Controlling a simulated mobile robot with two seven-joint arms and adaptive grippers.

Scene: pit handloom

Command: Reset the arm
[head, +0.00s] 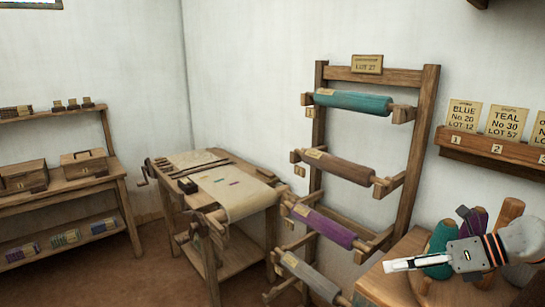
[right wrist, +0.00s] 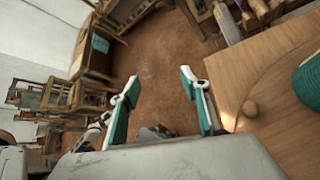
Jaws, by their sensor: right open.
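My right gripper (head: 398,264) reaches in from the right edge of the head view, over or beside the wooden table with yarn. In the right wrist view its two fingers (right wrist: 161,82) stand apart with nothing between them and brown floor beyond. A teal yarn cone (head: 441,238) stands partly hidden behind the gripper, and a teal yarn piece also shows at the right edge of the right wrist view (right wrist: 308,86). My left gripper is in neither view.
The wooden table (head: 388,282) also bears a purple yarn cone (head: 474,222). A rack (head: 426,130) of colored rolls stands against the wall, with a loom table (head: 240,196) left of it. Shelves (head: 60,190) are far left. A card ledge (head: 490,148) hangs at right. Floor between is clear.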

